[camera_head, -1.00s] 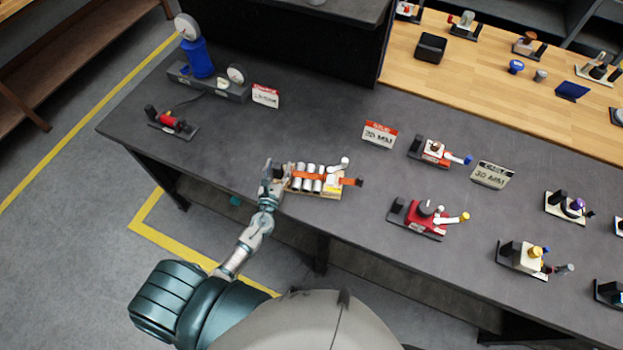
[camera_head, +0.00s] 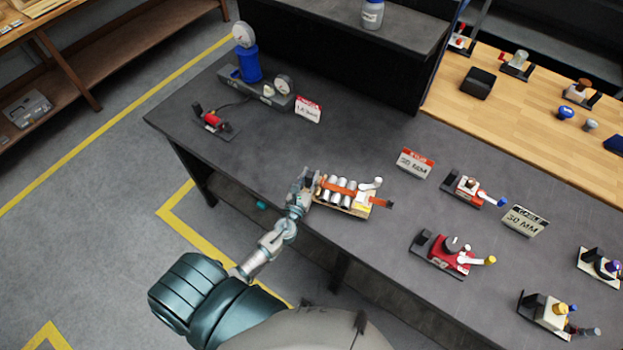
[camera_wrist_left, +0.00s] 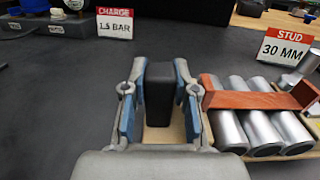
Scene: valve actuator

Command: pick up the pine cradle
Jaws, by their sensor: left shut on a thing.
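The pine cradle (camera_head: 358,212) is a pale wooden base near the front edge of the dark table. It carries several silver cylinders (camera_wrist_left: 262,130) under an orange-brown strap (camera_wrist_left: 250,101), with a black upright block (camera_wrist_left: 158,92) at its left end. My left gripper (camera_head: 307,182) reaches in from the left at that end. In the left wrist view its blue-padded fingers (camera_wrist_left: 158,105) stand on both sides of the black block, shut on it. Pale wood shows below the block. I cannot tell whether the cradle touches the table. My right gripper is not in view.
A blue-bodied gauge device (camera_head: 248,65) stands at the table's far left, near a red-handled fixture (camera_head: 213,120). A red "30 MM" sign (camera_head: 415,163) stands behind the cradle. A red valve fixture (camera_head: 450,254) stands to its right. The table left of the cradle is clear.

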